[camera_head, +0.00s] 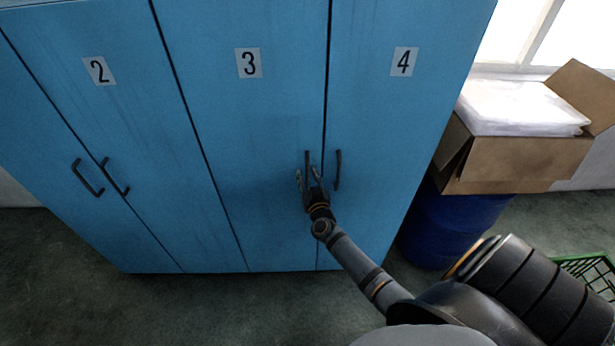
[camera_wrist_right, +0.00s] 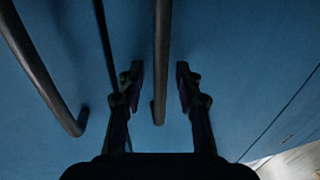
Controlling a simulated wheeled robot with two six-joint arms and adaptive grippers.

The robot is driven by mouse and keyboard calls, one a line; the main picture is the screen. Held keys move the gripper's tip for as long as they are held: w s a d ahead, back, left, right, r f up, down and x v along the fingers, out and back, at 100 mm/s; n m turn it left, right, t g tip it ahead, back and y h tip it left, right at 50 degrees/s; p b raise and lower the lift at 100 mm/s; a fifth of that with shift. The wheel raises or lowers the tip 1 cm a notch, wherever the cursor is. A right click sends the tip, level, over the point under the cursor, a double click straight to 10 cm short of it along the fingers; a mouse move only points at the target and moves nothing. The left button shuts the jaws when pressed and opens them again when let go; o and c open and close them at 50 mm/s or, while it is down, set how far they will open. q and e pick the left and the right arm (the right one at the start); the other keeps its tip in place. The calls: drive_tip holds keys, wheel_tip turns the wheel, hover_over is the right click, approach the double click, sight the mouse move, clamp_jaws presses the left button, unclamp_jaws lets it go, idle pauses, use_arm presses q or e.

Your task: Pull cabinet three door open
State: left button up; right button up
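The blue cabinet three door (camera_head: 235,125) carries a white label with a 3 and is shut, flush with its neighbours. Its dark bar handle (camera_head: 307,165) stands upright near the door's right edge. My right gripper (camera_head: 307,176) is at this handle with its fingers apart. In the right wrist view the handle (camera_wrist_right: 161,60) runs between the two open fingers (camera_wrist_right: 158,80), with a gap on each side. Door four's handle (camera_head: 338,170) is just to the right; in the wrist view it is the bar at left (camera_wrist_right: 38,70). My left gripper is out of view.
Door two (camera_head: 110,120) and door four (camera_head: 385,120) are shut. At right a cardboard box (camera_head: 520,165) with clear plastic packs (camera_head: 520,105) rests on a blue drum (camera_head: 450,225). A green crate (camera_head: 590,268) is at the lower right. The floor before the cabinets is clear.

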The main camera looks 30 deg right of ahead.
clamp_jaws()
idle(0.7)
